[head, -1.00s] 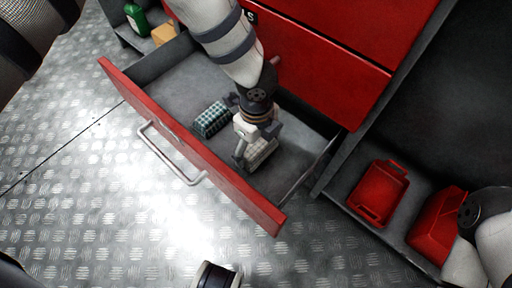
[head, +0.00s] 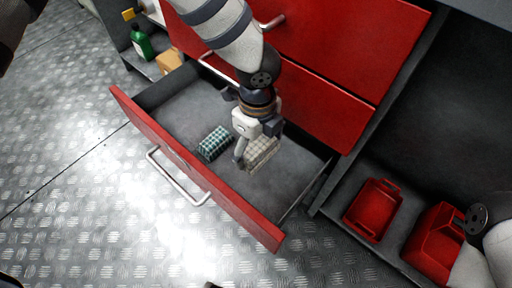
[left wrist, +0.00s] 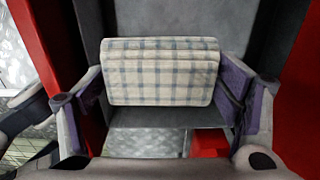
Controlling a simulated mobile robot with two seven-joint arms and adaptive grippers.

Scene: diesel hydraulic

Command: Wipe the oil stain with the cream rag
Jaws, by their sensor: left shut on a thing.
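The cream rag (head: 262,151), folded and checked with blue-grey lines, is between the fingers of my left gripper (head: 256,149), inside or just over the open drawer. The left wrist view shows the rag (left wrist: 160,72) spanning the space between the two fingers, which are shut on it. I cannot tell how far it is above the drawer floor. A green checked rag (head: 214,143) lies in the drawer to the left of the gripper. The oil stain is not in view. My right gripper is not in view.
The open red drawer (head: 190,165) has a grey inside and a metal handle. Red containers (head: 373,210) stand on a low shelf at the right. A green bottle (head: 141,42) and a cardboard box (head: 170,61) are at the upper left. The metal floor (head: 90,215) is clear.

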